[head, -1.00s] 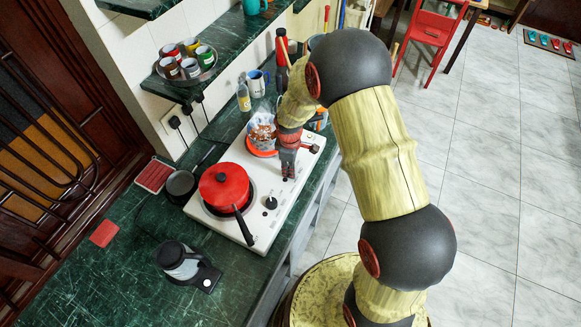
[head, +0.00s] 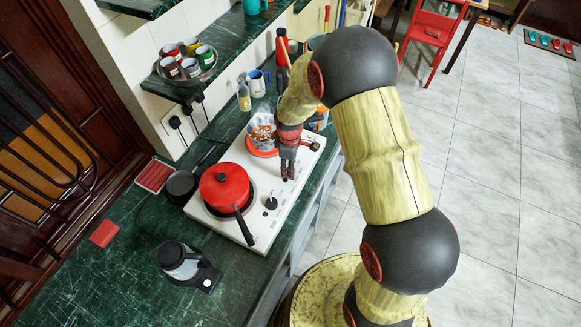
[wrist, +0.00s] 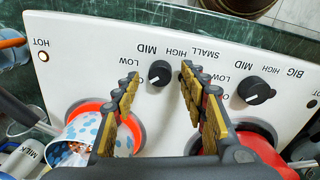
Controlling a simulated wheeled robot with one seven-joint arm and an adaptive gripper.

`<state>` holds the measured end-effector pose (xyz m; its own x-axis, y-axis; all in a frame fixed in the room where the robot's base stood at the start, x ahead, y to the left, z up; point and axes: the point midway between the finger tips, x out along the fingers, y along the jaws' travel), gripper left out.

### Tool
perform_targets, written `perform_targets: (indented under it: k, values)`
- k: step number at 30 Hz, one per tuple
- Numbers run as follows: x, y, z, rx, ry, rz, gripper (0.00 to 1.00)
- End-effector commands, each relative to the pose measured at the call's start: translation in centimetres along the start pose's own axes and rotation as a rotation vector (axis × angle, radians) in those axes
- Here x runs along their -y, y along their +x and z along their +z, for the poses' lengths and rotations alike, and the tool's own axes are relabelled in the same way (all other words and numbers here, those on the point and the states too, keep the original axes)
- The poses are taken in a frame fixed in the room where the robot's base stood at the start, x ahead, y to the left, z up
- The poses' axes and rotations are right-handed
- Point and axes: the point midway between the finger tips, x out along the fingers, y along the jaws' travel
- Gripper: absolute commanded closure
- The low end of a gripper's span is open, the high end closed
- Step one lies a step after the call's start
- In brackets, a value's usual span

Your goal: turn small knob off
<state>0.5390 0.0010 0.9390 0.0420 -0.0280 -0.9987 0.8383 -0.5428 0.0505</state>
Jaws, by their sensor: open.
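The small knob (wrist: 159,72) is black and round, on the white cooktop panel beside the printed LOW, MID, HIGH and SMALL labels. In the wrist view it appears between my fingertips. My gripper (wrist: 160,76) is open and empty, one finger to each side of the knob in the picture; I cannot tell whether either touches it. In the head view my gripper (head: 287,176) is above the cooktop (head: 262,232) and hides the small knob. The big knob (wrist: 256,90) is to the right in the wrist view; it also shows in the head view (head: 271,203).
A red pot (head: 224,186) stands on the near burner, its dark handle (head: 243,226) reaching over the cooktop edge. A patterned container (wrist: 85,135) stands on the red-orange small plate. A hot light (wrist: 42,57) shows at the panel's left end. Clear floor is right of the counter.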

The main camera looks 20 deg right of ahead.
Motion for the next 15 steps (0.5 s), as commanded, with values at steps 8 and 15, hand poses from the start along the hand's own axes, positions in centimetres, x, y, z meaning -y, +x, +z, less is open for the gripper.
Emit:
perform_targets:
  k: [8,15]
  values:
    - [-0.1,-5.7,-0.1,-0.003,0.001,0.003,0.57]
    - [-0.1,-9.4,-0.1,-0.002,0.000,0.002,0.57]
